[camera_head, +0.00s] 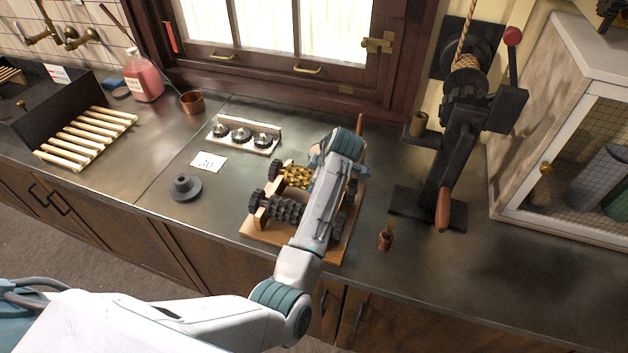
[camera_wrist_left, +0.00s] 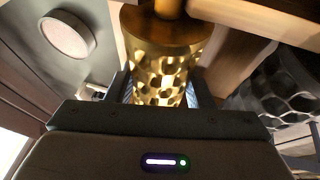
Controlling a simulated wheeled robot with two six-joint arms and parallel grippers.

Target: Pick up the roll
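A gold patterned roller (camera_head: 293,176) sits at the back of a wooden stand (camera_head: 262,235). A dark studded roller (camera_head: 280,209) lies in front of it on the same stand. My left arm reaches over the stand and hides its right part and my gripper's fingers in the head view. In the left wrist view the gold roller (camera_wrist_left: 162,75) stands between the two fingers of my left gripper (camera_wrist_left: 163,92). The fingers lie close along both its sides; I cannot tell whether they press on it. The dark roller (camera_wrist_left: 275,95) is to the right there. My right gripper is not in view.
A tray of small dark parts (camera_head: 243,137), a white card (camera_head: 209,162) and a dark round piece (camera_head: 185,188) lie left of the stand. A crank machine (camera_head: 445,150) and a small copper bottle (camera_head: 385,238) stand to the right. The front right counter is clear.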

